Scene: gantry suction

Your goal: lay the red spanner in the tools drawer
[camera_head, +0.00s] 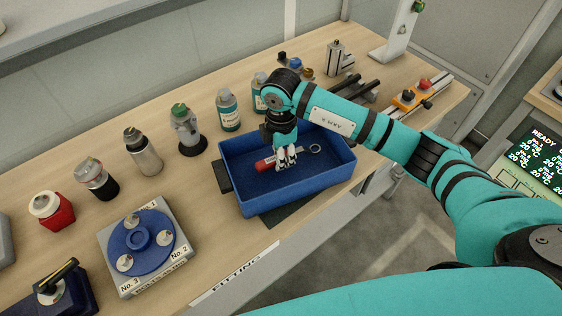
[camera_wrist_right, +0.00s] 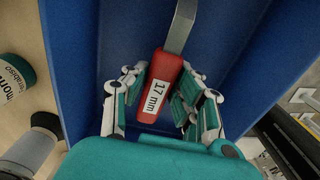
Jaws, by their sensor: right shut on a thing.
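The red spanner has a red handle (camera_head: 264,164) marked "17 mm" (camera_wrist_right: 164,85) and a grey metal shaft with a ring end (camera_head: 316,148). It is at the blue open-topped box (camera_head: 300,201), within its walls as seen from above. My right gripper (camera_head: 286,160) reaches down into the box and is shut on the spanner; in the wrist view its fingers (camera_wrist_right: 160,98) sit on both sides of the handle. I cannot tell whether the spanner touches the box floor. No tools label shows on the box. My left gripper is not in view.
Several bottles, including a teal-labelled one (camera_head: 228,110), stand behind the box. A round blue fixture (camera_head: 140,242) on a grey base is at the left, and a red-based container (camera_head: 52,210) is beyond it. An orange device (camera_head: 407,98) lies at the right.

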